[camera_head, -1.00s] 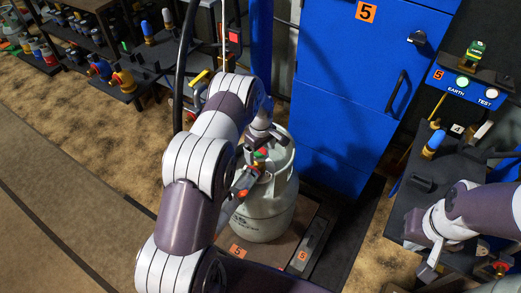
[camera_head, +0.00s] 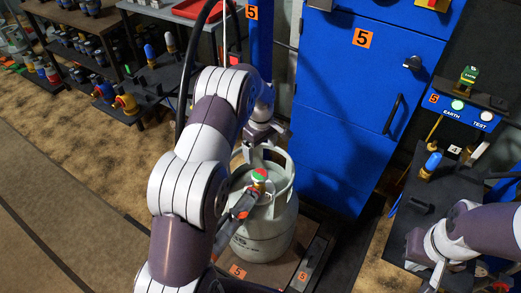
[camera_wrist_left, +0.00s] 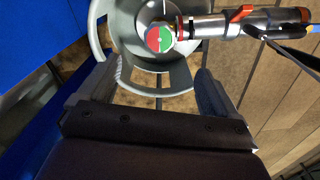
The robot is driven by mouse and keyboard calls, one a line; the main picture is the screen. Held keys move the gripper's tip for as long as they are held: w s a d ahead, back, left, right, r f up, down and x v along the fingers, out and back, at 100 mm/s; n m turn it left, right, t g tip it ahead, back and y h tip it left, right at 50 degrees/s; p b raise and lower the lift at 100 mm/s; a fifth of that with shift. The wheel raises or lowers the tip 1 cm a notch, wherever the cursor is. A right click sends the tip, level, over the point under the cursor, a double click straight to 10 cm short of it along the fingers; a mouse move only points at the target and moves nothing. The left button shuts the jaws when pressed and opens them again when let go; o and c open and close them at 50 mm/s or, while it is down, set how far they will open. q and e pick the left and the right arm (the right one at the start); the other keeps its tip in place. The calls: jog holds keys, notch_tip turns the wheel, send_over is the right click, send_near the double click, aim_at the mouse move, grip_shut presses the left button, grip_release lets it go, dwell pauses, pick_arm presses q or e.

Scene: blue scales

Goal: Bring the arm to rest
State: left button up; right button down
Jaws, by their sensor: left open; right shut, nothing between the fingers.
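My left arm reaches over a grey gas cylinder (camera_head: 262,240). My left gripper (camera_head: 265,156) is open and empty, above the far side of the cylinder's collar. In the left wrist view the two fingers (camera_wrist_left: 155,88) stand apart with the collar (camera_wrist_left: 177,77) visible beyond them. The red and green valve cap (camera_head: 259,174) sits in the middle of the collar, apart from the fingers. A grey connector with a red lever (camera_wrist_left: 235,22) is joined at the valve. My right gripper (camera_head: 437,273) is shut and empty at the lower right, partly cut by the frame.
A blue cabinet (camera_head: 345,110) stands right behind the cylinder. A dark bench (camera_head: 425,195) with a blue-capped fitting (camera_head: 431,163) lies under the right arm. Shelves with fittings (camera_head: 85,50) stand at the upper left. The floor at the left (camera_head: 75,150) is clear.

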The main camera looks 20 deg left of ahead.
pick_arm(q)
jog(key=s+d+r+m, duration=0.2)
jog(key=s+r+m, duration=0.2)
jog(key=s, duration=0.4)
jog(key=s+d+r+m+t, duration=0.1)
jog(key=s+d+r+m, duration=0.3)
jog(key=s, duration=0.5)
jog(key=s+d+r+m, duration=0.1)
jog(key=s+r+m, duration=0.2)
jog(key=s+m, duration=0.35)
notch_tip(320, 180, up, 17)
jog(key=n+p, duration=0.1)
jog(key=p, duration=1.5)
jog(key=shift+s+d, duration=0.2)
jog(key=shift+s, duration=0.25)
jog(key=shift+r, duration=0.1)
